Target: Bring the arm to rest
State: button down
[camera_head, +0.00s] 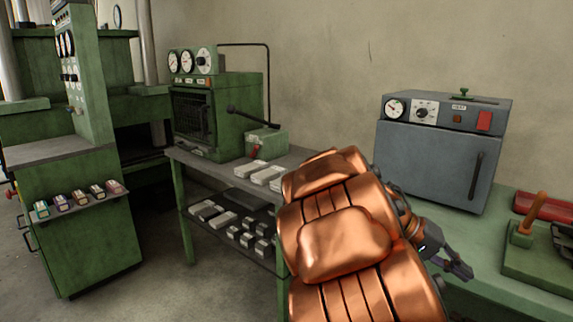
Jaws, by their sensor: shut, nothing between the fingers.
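My gripper (461,270) shows at the right, at the end of my copper-coloured arm (345,235). It is shut and empty. Its dark fingers point to the lower right, and it appears over the green bench top (490,240), in front of the grey oven. I cannot tell its exact height above the bench. The copper arm fills the lower middle of the view and hides part of the bench and shelf behind it.
A grey oven (425,165) stands on the bench. A metal table (215,170) with pale blocks (250,168) and a green machine (200,120) stand left. A green press (80,235) is further left. Floor shows between them.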

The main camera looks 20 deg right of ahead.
jog(key=s+a+f+n+t+y, duration=0.2)
jog(key=a+f+n+y, duration=0.15)
jog(key=a, duration=0.75)
jog(key=s+a+f+n+t+y, duration=0.1)
jog(key=s+a+f+n+y, duration=0.3)
jog(key=a, duration=0.7)
jog(key=s+a+f+n+t+y, duration=0.15)
jog(key=a+f, duration=0.35)
jog(key=a, duration=0.6)
notch_tip(320, 180, up, 22)
jog(key=s+t+p, duration=0.1)
jog(key=p, duration=2.1)
jog(key=shift+h, duration=0.3)
